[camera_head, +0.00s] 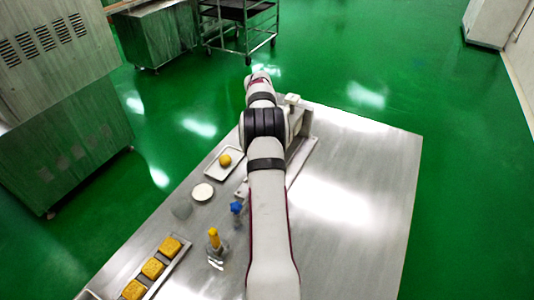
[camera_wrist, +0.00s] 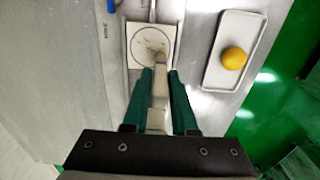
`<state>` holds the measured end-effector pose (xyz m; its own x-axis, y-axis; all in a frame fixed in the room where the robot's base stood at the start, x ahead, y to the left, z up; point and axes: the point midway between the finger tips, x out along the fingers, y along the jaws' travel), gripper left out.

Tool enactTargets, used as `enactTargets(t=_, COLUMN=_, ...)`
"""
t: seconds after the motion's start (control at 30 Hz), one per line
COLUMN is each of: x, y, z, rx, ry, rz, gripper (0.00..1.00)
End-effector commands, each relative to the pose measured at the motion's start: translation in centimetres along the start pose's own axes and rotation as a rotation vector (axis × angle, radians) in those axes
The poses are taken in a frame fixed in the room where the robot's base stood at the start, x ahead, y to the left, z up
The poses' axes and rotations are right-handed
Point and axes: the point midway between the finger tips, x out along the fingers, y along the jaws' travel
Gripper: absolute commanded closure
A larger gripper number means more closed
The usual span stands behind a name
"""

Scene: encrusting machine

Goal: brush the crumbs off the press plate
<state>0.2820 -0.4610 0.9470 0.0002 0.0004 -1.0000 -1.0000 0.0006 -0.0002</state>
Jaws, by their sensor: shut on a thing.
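The press plate (camera_wrist: 139,59) is a pale square with a dark circle drawn on it, at the top of the wrist view. Small brown crumbs (camera_wrist: 152,47) lie inside the circle. My gripper (camera_wrist: 160,74) has green fingers, shut on a cream-coloured brush (camera_wrist: 157,118). The brush points toward the plate's lower edge in the picture; whether its tip touches the plate I cannot tell. In the head view my arm hides the gripper, the brush and most of the press (camera_head: 297,150).
A white tray (camera_wrist: 213,78) with a yellow ball (camera_wrist: 234,58) lies right of the plate. In the head view, a white round dish (camera_head: 202,192), a blue-topped object (camera_head: 237,208), a yellow-handled tool (camera_head: 214,238) and a tray of yellow cakes (camera_head: 153,268) stand left of my arm. The table's right side is clear.

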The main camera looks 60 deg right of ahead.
Motion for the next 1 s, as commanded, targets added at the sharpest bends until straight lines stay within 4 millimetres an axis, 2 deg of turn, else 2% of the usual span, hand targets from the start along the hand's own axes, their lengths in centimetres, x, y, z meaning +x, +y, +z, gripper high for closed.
enactTargets(t=0.1, x=0.1, y=-0.9, z=0.0, rx=0.0, ry=0.0, rz=0.0, gripper=1.0)
enactTargets(t=0.67, x=0.0, y=4.4, z=0.0, rx=0.002, ry=-0.001, rz=0.001, gripper=1.0)
enactTargets(t=1.0, x=0.0, y=4.4, z=3.2, rx=-0.001, ry=-0.001, rz=0.0, gripper=1.0)
